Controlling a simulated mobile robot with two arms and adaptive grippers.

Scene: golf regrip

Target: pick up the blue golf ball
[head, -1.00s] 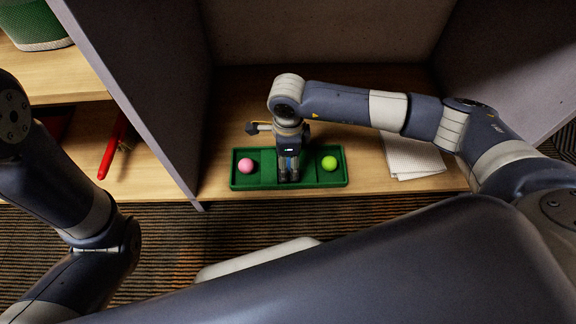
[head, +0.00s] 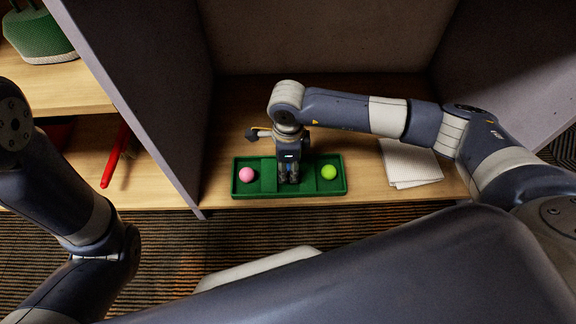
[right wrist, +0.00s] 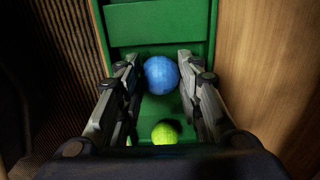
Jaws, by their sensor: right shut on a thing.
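The blue golf ball (right wrist: 161,75) sits between the fingertips of my right gripper (right wrist: 161,76) in the right wrist view, with a finger on each side. In the head view my right gripper (head: 288,179) points down into the middle of the green tray (head: 331,158) and hides the blue ball. The gripper is shut on the ball, low in the tray; I cannot tell whether the ball touches the tray floor. My left gripper is not in view; only my left arm shows.
A pink ball (head: 246,174) lies in the tray's left compartment and a yellow-green ball (head: 328,172) in the right one. White paper (head: 409,163) lies right of the tray. Grey partition walls (head: 135,85) flank the shelf. A red object (head: 115,157) is at left.

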